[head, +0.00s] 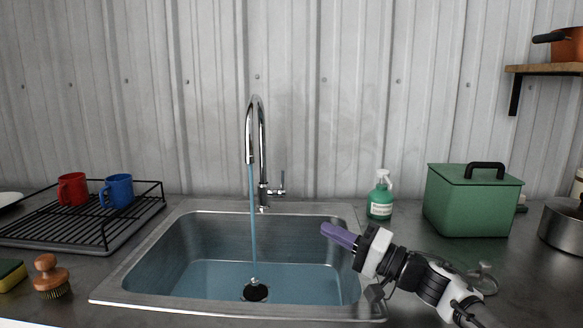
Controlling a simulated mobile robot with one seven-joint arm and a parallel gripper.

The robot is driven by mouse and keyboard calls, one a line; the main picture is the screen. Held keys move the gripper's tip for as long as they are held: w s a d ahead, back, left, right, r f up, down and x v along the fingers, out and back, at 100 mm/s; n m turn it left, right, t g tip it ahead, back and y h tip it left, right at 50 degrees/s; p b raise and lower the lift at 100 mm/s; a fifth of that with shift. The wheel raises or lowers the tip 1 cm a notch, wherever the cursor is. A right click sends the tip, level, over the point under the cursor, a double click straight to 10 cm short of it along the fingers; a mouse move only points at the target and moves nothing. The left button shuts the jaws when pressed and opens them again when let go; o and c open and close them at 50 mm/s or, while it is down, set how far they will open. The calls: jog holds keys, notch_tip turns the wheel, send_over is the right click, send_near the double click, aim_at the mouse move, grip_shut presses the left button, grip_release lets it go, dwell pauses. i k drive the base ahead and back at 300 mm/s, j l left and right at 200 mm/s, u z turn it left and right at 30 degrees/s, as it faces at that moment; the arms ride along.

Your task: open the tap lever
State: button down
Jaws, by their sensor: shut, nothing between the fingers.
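The chrome tap (262,140) stands behind the sink, with a tall curved neck. Its small lever (280,186) is on the right side of the tap's base and points upward. A thin blue stream (253,220) runs from the spout down to the dark drain (255,292). My gripper (325,229) has purple fingers, shut and empty. It is over the right part of the sink, to the right of and below the lever in the picture, apart from it. Nothing hides the lever.
The steel sink (140,268) fills the middle of the counter. A green soap bottle (380,200) and a green lidded box (473,203) stand to the right, behind my arm. A black dish rack (85,228) with red and blue mugs is at left.

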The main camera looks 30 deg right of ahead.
aim_at(282, 191)
jog(key=i+l, duration=0.7)
